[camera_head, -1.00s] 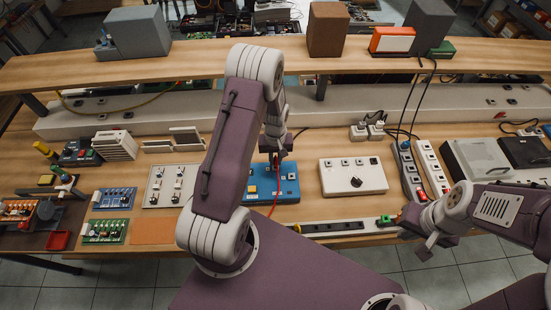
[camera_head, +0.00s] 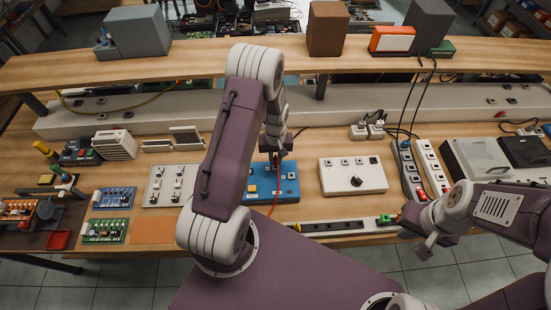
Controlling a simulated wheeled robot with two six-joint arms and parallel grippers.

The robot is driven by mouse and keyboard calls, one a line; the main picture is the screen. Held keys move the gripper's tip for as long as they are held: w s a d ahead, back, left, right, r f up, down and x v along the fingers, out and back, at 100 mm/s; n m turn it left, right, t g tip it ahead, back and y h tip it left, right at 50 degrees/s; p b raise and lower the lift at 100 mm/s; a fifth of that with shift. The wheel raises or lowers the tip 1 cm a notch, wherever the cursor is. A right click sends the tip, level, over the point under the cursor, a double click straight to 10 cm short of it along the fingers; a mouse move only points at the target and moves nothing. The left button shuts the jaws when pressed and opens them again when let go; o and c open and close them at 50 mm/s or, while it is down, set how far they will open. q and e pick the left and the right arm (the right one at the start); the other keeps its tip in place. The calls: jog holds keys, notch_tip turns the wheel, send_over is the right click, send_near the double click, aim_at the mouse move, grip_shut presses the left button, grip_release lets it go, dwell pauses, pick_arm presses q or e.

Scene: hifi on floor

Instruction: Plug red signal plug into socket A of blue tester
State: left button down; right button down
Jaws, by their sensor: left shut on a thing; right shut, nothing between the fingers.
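The blue tester (camera_head: 285,184) lies on the bench in the middle of the view, its left part hidden behind my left arm. My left gripper (camera_head: 275,157) points down over the tester's upper edge and is shut on the red signal plug (camera_head: 276,160). Only a small bit of red shows at the fingertips, and a red cable (camera_head: 277,190) hangs from it across the tester and off the bench's front. I cannot tell whether the plug touches or enters a socket, nor read the socket letters. My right gripper (camera_head: 427,245) is shut and empty at the bench's front right edge.
A white box with a black knob (camera_head: 353,178) stands right of the tester, and a grey switch panel (camera_head: 168,185) left of it. White power strips (camera_head: 431,168) lie further right. A black-and-white strip (camera_head: 345,227) runs along the front edge. A wooden shelf (camera_head: 200,58) spans the back.

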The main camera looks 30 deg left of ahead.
pick_arm(q)
jog(key=shift+f+b, duration=0.55)
jog(key=shift+f, duration=0.45)
dwell(2.0)
jog(key=c, duration=1.3)
grip_release()
notch_tip(320, 180, up, 9)
jog(key=shift+r+b, duration=0.1)
jog(key=shift+b, duration=0.65)
jog(key=shift+r+p, duration=0.35)
jog(key=shift+p, duration=0.05)
notch_tip(320, 180, up, 4)
jog(key=p, duration=0.3)
jog(key=shift+r+p, duration=0.1)
jog(key=shift+p, duration=0.3)
